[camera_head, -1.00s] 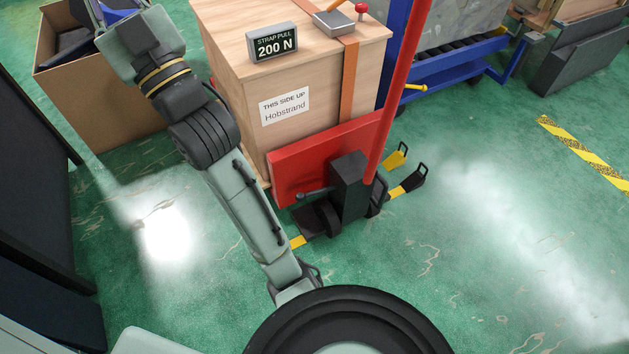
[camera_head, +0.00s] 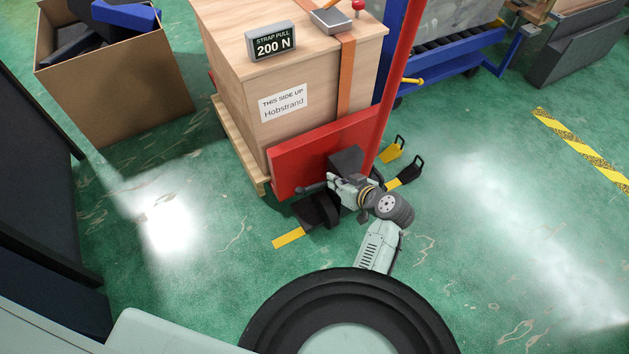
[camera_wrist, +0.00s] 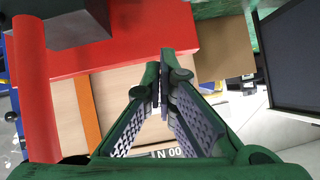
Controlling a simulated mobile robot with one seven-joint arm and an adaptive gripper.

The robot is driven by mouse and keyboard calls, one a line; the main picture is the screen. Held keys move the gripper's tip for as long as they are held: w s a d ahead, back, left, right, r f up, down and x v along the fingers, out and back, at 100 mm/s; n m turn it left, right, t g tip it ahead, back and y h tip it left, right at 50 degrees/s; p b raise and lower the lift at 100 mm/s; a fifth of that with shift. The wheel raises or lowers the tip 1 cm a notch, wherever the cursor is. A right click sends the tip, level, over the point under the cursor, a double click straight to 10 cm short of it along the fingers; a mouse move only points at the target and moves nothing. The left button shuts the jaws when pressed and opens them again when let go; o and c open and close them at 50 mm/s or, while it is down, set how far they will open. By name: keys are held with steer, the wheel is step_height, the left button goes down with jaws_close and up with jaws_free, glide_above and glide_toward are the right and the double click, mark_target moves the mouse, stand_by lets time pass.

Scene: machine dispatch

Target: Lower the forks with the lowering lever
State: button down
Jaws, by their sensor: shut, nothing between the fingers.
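A red pallet-truck frame (camera_head: 290,165) with a red handle bar (camera_head: 398,70) and a dark pump block (camera_head: 346,158) stands in front of a wooden crate (camera_head: 250,110). A short dark lever (camera_head: 311,189) with a rounded end sticks out left of the pump block. A yellow-tipped lever (camera_head: 412,81) shows beside the red bar. I cannot tell which is the lowering lever. My gripper (camera_wrist: 162,70) is shut and empty in the wrist view, its green fingers meeting over the red frame. In the head view my wrist covers part of the pump block, and the fingertips are hard to make out.
The crate carries an orange strap and a "200 N" display (camera_head: 271,42). A cardboard box (camera_head: 120,90) stands at the left, a dark cabinet (camera_head: 35,165) at the left edge. Two pedal-like parts (camera_head: 393,150) lie right of the bar. Green floor is free at the right.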

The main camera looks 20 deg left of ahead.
steer(key=shift+s+d+f, duration=0.3)
steer(key=shift+s+f, duration=0.15)
steer(key=shift+f, duration=0.05)
steer(key=p, duration=0.1)
glide_above(317, 185)
steer(key=s, duration=0.2)
step_height(317, 185, down, 8)
steer(key=shift+a+f, duration=0.15)
steer(key=shift+f, duration=0.45)
